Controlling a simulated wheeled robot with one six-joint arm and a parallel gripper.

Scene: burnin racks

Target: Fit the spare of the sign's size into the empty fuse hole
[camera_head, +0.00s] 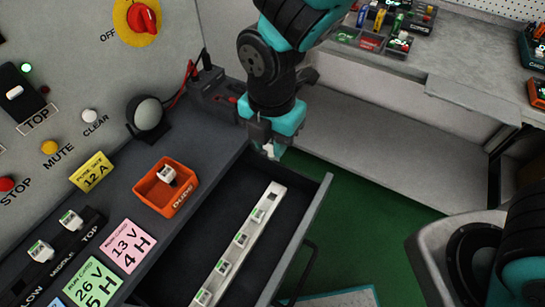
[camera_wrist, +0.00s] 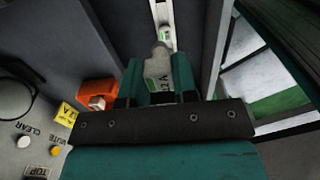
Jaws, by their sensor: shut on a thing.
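My gripper (camera_head: 271,147) is shut on a white fuse (camera_wrist: 158,66), above the open drawer. In the wrist view my gripper (camera_wrist: 159,82) has one finger on each side of the fuse; its label seems to read 12 A, partly hidden. The yellow sign (camera_head: 92,171) reads 12 A. The dark fuse strip (camera_head: 96,215) is labelled LOW, MIDDLE and TOP.
An orange box (camera_head: 185,205) with a white fuse (camera_head: 166,174) in it stands between the strip and the drawer. Pink (camera_head: 127,246) and green (camera_head: 93,284) cards lie near the strip. The drawer's front wall (camera_head: 306,228) stands right.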

